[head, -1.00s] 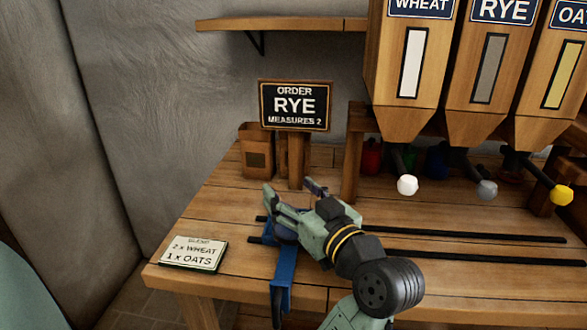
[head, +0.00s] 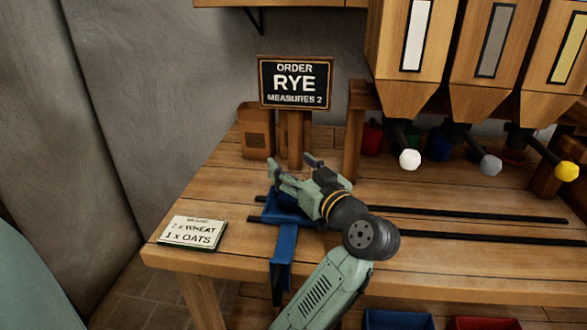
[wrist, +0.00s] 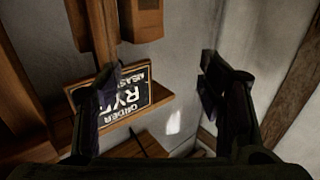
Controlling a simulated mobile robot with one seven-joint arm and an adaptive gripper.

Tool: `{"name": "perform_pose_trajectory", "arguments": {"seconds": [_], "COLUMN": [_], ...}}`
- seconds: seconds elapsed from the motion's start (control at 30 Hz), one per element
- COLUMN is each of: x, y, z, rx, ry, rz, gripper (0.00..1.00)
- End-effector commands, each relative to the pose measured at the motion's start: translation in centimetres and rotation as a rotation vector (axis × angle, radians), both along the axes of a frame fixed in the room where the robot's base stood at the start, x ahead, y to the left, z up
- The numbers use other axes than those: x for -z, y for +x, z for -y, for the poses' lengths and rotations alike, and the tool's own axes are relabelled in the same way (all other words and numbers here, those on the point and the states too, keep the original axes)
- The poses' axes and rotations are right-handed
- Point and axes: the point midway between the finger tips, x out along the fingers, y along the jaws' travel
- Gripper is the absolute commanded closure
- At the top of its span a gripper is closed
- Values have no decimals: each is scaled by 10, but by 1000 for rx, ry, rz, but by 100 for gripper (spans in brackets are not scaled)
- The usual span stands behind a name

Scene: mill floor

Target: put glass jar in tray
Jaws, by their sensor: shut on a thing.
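My gripper (head: 293,168) is over the left part of the wooden bench, just in front of the order sign, with its fingers pointing up and away. In the wrist view my gripper (wrist: 165,85) shows its two dark fingers spaced apart. A pale glint between them is the only trace of the clear glass jar (wrist: 174,122), which I am shut on; its outline is too faint to make out. A blue tray (head: 398,320) and a red tray (head: 485,323) show at the bottom edge, below the bench top. Their insides are mostly cut off.
A blue carriage (head: 283,250) sits on dark rails (head: 470,212) under my gripper. The order sign (head: 295,83) reads rye, measures 2. A blend card (head: 192,232) lies at left. Hoppers (head: 485,75) with levers hang at right. The front right bench top is clear.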

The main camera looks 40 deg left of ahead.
Motion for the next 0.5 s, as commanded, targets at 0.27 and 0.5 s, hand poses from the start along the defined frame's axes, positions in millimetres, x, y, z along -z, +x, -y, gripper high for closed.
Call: {"name": "perform_pose_trajectory", "arguments": {"seconds": [0.27,0.5], "x": [3,3], "y": [0,0], "z": [0,0], "rx": [0,0], "ry": [0,0], "rz": [0,0], "gripper": [34,18]}}
